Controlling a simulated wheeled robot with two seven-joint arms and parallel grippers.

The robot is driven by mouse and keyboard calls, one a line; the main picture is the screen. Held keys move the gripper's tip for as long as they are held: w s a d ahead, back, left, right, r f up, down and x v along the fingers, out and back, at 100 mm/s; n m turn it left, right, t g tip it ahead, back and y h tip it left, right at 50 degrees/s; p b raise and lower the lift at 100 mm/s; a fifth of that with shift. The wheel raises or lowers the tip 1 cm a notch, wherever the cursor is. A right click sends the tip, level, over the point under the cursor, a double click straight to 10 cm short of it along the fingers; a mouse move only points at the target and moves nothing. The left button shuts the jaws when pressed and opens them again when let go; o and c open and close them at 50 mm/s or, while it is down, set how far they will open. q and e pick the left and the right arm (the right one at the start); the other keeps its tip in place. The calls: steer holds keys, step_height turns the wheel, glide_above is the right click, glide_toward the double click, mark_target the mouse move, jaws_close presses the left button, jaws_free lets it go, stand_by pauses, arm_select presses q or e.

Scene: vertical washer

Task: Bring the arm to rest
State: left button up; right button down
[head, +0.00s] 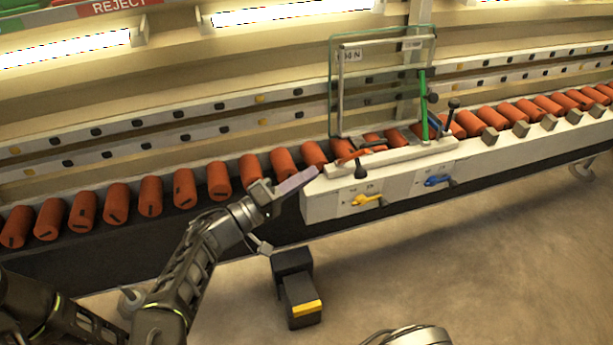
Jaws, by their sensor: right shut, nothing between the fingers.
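The fingertips are at the left end of the white control ledge (318,205) of the washer line, close to the orange rollers behind. I cannot tell whether they touch the ledge.
Orange rollers (151,195) run along the conveyor. A framed glass pane (380,85) stands upright over it. A yellow handle (367,200) and a blue handle (438,180) stick out from the ledge front. A dark box (294,285) stands below; floor to its right is mostly clear.

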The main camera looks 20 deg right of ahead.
steer(key=s+d+f+n+g+y, duration=0.1)
steer(key=s+d+f+g+y, duration=0.3)
steer(key=f, duration=0.7)
steer(key=s+d+f+n+g+y, duration=0.15)
steer(key=s+d+f, duration=0.45)
steer(key=f, duration=0.6)
steer(key=s+a+f+g+y, duration=0.2)
steer(key=s+a+f+y, duration=0.25)
steer(key=s+f, duration=0.55)
steer(key=s+a+f+m+y, duration=0.1)
steer(key=s+a+f+y, duration=0.15)
steer(key=a+y, duration=0.4)
steer(key=s+a+f+m+y, duration=0.15)
steer(key=s+a+y, duration=0.25)
steer(key=a, duration=0.6)
steer(key=w+a+r+m+t+y, duration=0.1)
steer(key=w+a+r+t+y, duration=0.25)
steer(key=w+a+t, duration=0.2)
step_height(320, 180, up, 18)
steer(key=g+h+p, duration=0.1)
steer(key=p, duration=1.7)
steer(key=shift+d, duration=0.15)
